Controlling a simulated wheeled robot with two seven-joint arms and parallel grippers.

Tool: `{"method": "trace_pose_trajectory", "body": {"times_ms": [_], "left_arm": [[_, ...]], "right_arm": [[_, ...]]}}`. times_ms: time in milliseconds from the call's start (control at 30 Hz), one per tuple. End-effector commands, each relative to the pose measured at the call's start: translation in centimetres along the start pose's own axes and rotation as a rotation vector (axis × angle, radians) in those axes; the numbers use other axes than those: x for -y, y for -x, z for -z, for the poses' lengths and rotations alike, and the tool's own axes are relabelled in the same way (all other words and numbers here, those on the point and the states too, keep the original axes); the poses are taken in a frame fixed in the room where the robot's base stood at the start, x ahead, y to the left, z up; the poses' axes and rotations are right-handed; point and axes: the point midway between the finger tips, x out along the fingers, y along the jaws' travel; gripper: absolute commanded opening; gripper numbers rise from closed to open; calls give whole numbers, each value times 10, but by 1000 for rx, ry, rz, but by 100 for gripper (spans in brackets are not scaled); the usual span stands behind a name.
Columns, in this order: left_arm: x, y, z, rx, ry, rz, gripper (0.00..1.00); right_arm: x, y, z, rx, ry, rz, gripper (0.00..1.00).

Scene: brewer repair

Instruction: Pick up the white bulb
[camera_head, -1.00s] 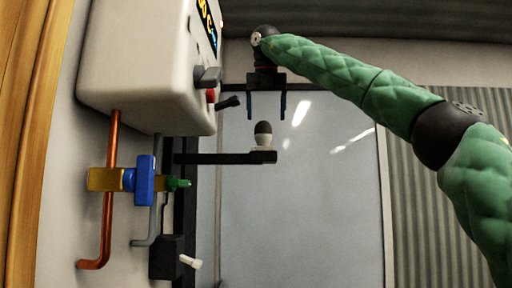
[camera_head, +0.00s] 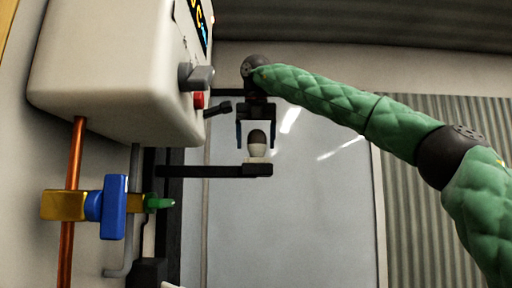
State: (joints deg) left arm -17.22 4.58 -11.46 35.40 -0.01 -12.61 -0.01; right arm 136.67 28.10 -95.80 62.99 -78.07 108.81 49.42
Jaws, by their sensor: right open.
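The white bulb (camera_head: 257,152) stands upright near the right end of a dark horizontal arm (camera_head: 215,171). It has a dark rounded top and a pale lower part. I cannot tell whether the fingers touch the bulb. My left gripper is not in view.
A white brewer box (camera_head: 115,75) with a grey knob (camera_head: 197,77) and a red button (camera_head: 199,100) hangs at the left. Below it are a copper pipe (camera_head: 74,160) and a blue valve (camera_head: 113,207). A pale panel (camera_head: 310,220) stands behind.

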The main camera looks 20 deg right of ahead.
Motion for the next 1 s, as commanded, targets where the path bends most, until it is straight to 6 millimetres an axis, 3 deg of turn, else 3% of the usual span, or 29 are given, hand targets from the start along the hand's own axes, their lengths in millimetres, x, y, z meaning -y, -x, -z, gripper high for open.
{"method": "trace_pose_trajectory", "body": {"times_ms": [133, 500, 533, 767, 1000], "left_arm": [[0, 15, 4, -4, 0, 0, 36], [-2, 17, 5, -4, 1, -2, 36], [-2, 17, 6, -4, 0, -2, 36], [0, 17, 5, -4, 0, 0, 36], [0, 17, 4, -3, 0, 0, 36]], "right_arm": [[2, -14, -2, -1, 0, 2, 75], [1, -26, 0, 1, -1, -1, 75], [1, -26, 0, 1, -1, -1, 73], [1, -26, 0, 1, -1, -1, 28], [1, -26, 0, 1, -1, -1, 25]]}}
